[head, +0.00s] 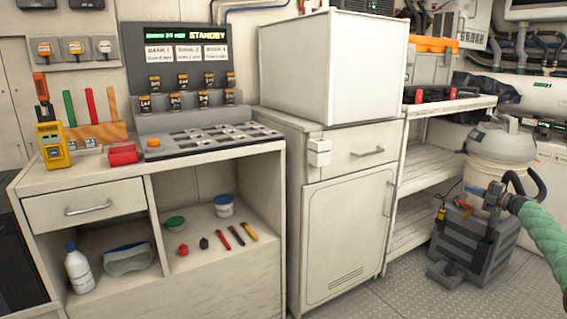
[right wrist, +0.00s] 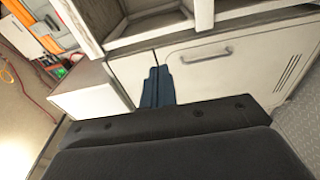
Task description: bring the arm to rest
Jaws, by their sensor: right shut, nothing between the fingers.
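My right arm comes in from the right edge of the head view with a green sleeve. Its dark gripper (head: 493,203) is in front of the vacuum cleaner and the grey case, apart from the counter and cabinet. In the right wrist view the two blue fingers of the right gripper (right wrist: 155,76) are together, with nothing between them. The dark gripper body fills the bottom of that view. My left gripper is in neither view.
A white cabinet (head: 347,225) carries a white box (head: 325,70). At left, a counter (head: 210,155) holds a charging rack and a yellow meter (head: 52,142). A vacuum cleaner (head: 500,150) and a grey case (head: 465,245) stand at right. Floor (head: 400,300) at bottom centre is clear.

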